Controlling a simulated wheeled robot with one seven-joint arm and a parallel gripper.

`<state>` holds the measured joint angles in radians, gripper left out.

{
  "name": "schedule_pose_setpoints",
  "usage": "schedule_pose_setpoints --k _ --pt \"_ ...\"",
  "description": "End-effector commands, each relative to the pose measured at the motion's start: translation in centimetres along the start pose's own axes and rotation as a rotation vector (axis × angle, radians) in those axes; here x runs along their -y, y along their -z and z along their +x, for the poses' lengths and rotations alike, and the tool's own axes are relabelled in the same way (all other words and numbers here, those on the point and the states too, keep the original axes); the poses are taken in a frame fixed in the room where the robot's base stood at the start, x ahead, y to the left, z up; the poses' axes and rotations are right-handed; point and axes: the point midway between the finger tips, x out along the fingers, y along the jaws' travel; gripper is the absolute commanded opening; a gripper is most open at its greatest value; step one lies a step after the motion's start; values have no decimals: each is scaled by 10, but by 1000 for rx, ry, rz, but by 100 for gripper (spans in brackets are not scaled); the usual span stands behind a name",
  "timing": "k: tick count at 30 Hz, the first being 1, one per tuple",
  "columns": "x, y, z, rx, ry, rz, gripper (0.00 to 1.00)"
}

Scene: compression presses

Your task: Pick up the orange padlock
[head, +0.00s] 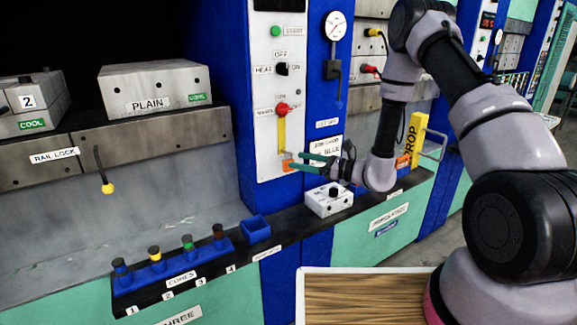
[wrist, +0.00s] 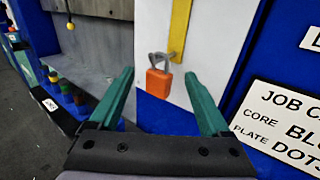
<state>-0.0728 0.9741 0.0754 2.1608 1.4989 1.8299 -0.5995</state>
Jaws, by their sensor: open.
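The orange padlock (wrist: 159,84) hangs by its grey shackle at the lower end of a yellow strip (wrist: 180,28) on the white control panel, in the wrist view. It also shows in the head view (head: 288,165), small and partly hidden behind my gripper. My gripper (wrist: 160,82) is open, with its two green fingers apart. In the wrist view the padlock lies between the fingers, ahead of them, and nothing is held. In the head view my gripper (head: 304,163) reaches leftward to the panel; I cannot tell whether a fingertip touches the padlock.
A white box with a black knob (head: 330,201) stands on the dark ledge below my gripper. An empty blue bin (head: 256,229) and a blue rack of several cores (head: 172,262) are to the left. A job card (wrist: 285,125) is right of the panel.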

Motion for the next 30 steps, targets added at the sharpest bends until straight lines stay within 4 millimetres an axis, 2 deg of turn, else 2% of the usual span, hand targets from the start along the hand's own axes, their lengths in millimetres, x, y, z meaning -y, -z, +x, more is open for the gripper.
schedule_pose_setpoints --k 3,6,14,15,20,21,30 --pt "-1 -1 19 0 -5 -3 81" --pt "-1 -1 28 -1 -2 0 81" --pt "0 -1 30 0 -1 0 81" --pt "0 -1 30 0 -1 0 66" --pt "0 -1 30 0 -1 0 5" --pt "0 -1 30 0 -1 0 0" --pt "0 -4 30 0 -1 -1 0"
